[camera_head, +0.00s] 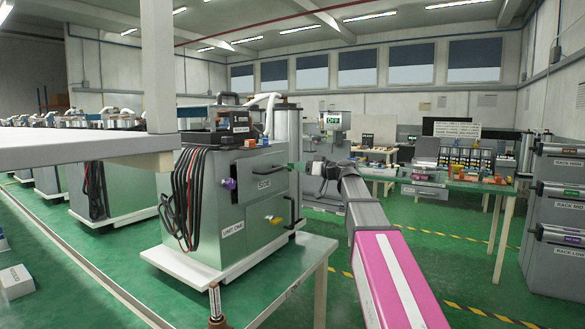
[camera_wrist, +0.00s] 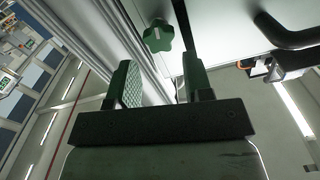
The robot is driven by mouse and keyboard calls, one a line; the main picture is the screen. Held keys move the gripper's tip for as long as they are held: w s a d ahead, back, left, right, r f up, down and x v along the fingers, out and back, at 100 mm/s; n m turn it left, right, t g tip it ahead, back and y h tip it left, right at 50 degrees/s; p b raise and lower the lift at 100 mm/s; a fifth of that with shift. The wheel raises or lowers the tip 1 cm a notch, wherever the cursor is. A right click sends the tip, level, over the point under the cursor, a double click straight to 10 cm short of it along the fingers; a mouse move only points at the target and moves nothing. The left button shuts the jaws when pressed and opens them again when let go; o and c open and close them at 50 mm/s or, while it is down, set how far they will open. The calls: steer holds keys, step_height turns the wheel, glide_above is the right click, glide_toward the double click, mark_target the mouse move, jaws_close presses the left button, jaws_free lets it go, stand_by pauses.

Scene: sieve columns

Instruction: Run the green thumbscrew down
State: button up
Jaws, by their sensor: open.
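The green thumbscrew (camera_wrist: 158,37) is a lobed knob with a small pale mark beside a metal column and a pale panel in the wrist view. My gripper (camera_wrist: 160,66) is open around empty space. The thumbscrew appears just beyond the fingertips, between the lines of the two fingers and nearer the left one. I see no contact. In the head view my gripper (camera_head: 296,166) is at the upper right side of the grey cabinet (camera_head: 225,205) labelled UNIT ONE. The thumbscrew cannot be made out there.
A dark bar handle (camera_wrist: 290,32) juts out right of the thumbscrew in the wrist view.

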mark_target(293, 166)
steer(key=shift+x, duration=2.6)
steer(key=c, duration=0.6)
